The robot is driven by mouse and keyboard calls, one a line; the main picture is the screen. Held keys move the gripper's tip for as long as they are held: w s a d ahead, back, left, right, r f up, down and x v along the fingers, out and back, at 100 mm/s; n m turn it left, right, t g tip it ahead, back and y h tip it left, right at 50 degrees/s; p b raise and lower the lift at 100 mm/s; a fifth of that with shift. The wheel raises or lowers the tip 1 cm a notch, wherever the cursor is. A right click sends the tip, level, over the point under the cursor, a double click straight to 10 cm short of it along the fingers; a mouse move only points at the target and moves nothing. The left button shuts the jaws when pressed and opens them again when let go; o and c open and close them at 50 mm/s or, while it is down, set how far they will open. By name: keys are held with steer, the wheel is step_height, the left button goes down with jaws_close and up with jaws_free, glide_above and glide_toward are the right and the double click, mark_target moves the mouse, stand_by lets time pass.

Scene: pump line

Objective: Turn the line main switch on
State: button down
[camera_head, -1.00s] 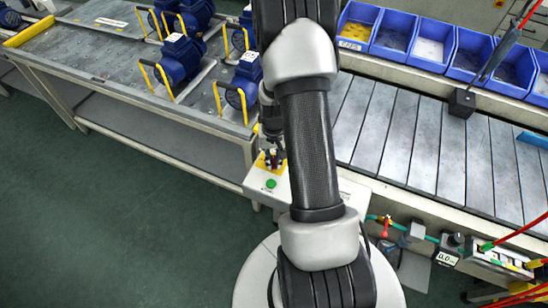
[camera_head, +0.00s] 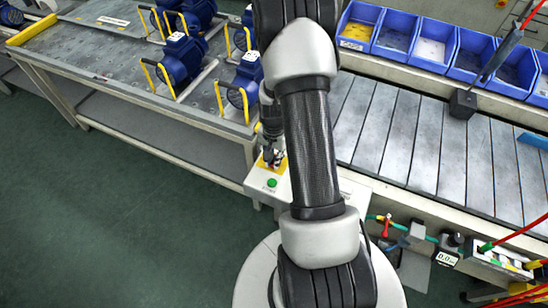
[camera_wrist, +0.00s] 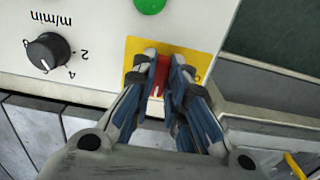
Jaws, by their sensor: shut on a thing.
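The line main switch (camera_wrist: 159,78) is a red handle on a yellow plate (camera_wrist: 208,62), seen in the wrist view. The yellow plate also shows in the head view (camera_head: 283,165), mostly behind my gripper (camera_head: 271,157). In the wrist view my gripper (camera_wrist: 164,68) has its two fingers shut on the red handle, one on each side. The fingers hide part of the handle, and its exact angle is hard to read.
The switch box (camera_head: 256,184) has a green button (camera_wrist: 150,5) and a black speed knob (camera_wrist: 48,52). A slatted conveyor (camera_head: 425,150) lies right, blue bins (camera_head: 433,45) behind it. A table (camera_head: 110,60) with blue pumps (camera_head: 182,58) stands left. The green floor is clear.

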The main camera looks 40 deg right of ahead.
stand_by(0.3)
steer(key=c, duration=1.6)
jaws_free()
step_height(320, 180, up, 12)
